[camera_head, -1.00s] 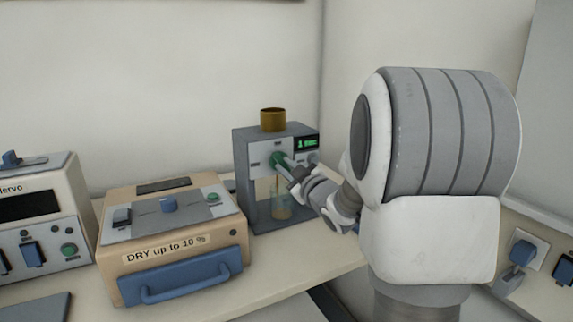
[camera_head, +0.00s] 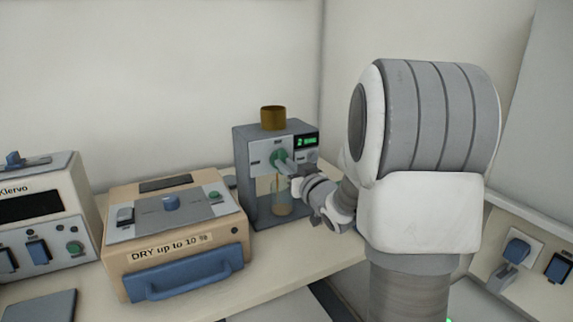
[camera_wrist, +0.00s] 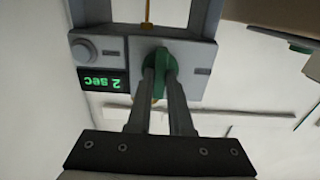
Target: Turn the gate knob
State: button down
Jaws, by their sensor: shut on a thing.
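The gate knob is a green round knob (camera_head: 280,157) on the front panel of a grey dispenser (camera_head: 246,150) with a brown cup on top. In the wrist view the green knob (camera_wrist: 157,62) sits between the two fingers of my gripper (camera_wrist: 160,82). My gripper (camera_head: 287,163) is shut on the knob, and the fingers hide part of it. A small display (camera_wrist: 103,80) beside the knob reads "2 sec" upside down in the wrist view. A round grey button (camera_wrist: 84,49) is next to the display.
A beige box (camera_head: 240,232) labelled "DRY up to 10 %" with a blue handle stands left of the dispenser. A white device (camera_head: 75,200) is at the far left. Little bare counter (camera_head: 320,255) shows in front of the dispenser.

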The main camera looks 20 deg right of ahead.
dwell(0.4)
jog(key=c, duration=0.8)
grip_release()
jog(key=shift+s+d+b, duration=0.15)
jog(key=shift+s+b, duration=0.85)
jog(key=shift+s, duration=3.35)
jog(key=shift+s+d+b, duration=0.15)
jog(key=shift+s+b, duration=0.8)
jog(key=shift+s, duration=3.4)
